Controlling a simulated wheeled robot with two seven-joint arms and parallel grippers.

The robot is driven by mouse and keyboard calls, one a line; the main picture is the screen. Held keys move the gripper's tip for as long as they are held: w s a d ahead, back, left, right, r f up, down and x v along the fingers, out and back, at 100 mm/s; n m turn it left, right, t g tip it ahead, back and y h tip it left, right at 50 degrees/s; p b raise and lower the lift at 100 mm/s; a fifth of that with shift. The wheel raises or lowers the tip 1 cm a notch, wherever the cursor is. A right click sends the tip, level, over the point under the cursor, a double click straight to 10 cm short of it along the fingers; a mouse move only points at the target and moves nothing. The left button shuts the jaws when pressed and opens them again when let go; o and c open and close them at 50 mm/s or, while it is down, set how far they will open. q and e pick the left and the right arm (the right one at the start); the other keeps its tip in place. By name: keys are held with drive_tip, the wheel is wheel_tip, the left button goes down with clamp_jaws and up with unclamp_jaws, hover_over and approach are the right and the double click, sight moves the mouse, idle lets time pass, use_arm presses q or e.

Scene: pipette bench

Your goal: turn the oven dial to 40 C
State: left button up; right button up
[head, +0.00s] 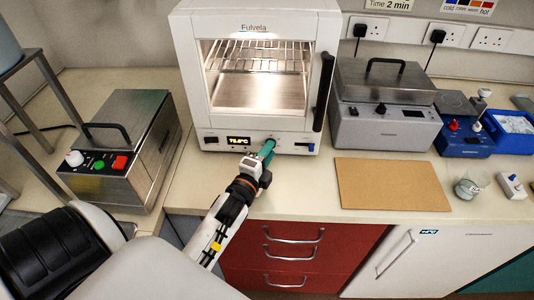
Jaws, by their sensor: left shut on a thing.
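The white oven (255,124), marked Fulvela, stands at the back of the bench with its glass door shut and its inside lit. Its small display (238,140) glows orange and seems to read in the seventies of degrees C; the digits are too small to be sure. My left gripper (268,147) is at the control panel, just right of the display, with teal fingers shut on the oven dial. The dial itself is hidden behind the fingers. My right gripper is out of the picture.
A steel bath with a lid handle (142,157) stands left. Another lidded steel unit (384,130), a blue device (465,140) and a blue tray (511,142) stand right. A brown board (390,184) lies in front, near a glass beaker (468,187). Bench before the oven is clear.

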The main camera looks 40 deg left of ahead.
use_arm(q)
drive_tip(key=o, duration=1)
drive_tip(key=s, duration=0.4)
drive_tip(key=s+d, duration=0.1)
drive_tip(key=s, duration=0.3)
drive_tip(key=s+d+p, duration=0.1)
drive_tip(key=s, duration=0.3)
drive_tip(key=shift+w+f, duration=0.1)
